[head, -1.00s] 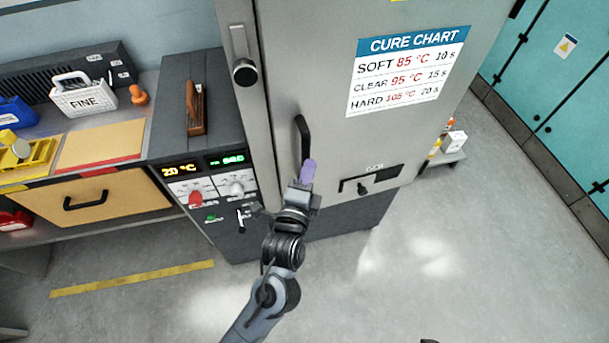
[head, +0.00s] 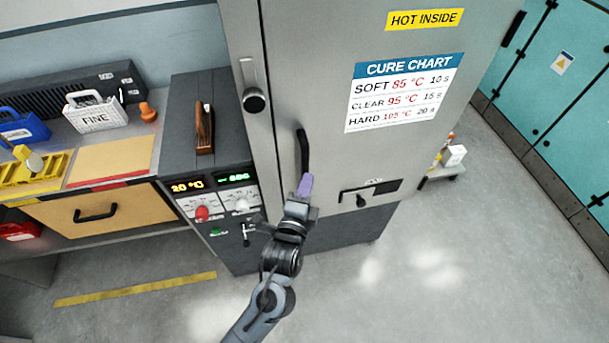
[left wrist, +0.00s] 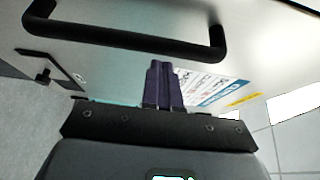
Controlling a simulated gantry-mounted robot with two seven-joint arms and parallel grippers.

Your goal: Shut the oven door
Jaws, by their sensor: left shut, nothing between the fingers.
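The tall grey oven door (head: 320,90) carries a cure chart (head: 405,92) and a yellow "HOT INSIDE" label. The door's front fills much of the head view, and I cannot tell whether it is fully closed. Its black bar handle (head: 303,152) is on the left side of the door; the handle also shows across the top of the left wrist view (left wrist: 125,38). My left gripper (head: 305,186) is shut and empty, with its purple fingertips just below the handle near the door face. The fingers show together in the left wrist view (left wrist: 163,85). My right gripper is not in view.
A control panel (head: 215,198) with a red knob, switches and displays is left of the door. A bench with a white "FINE" basket (head: 95,112) and yellow tray stands farther left. Teal cabinets (head: 560,90) line the right. Floor in front is clear.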

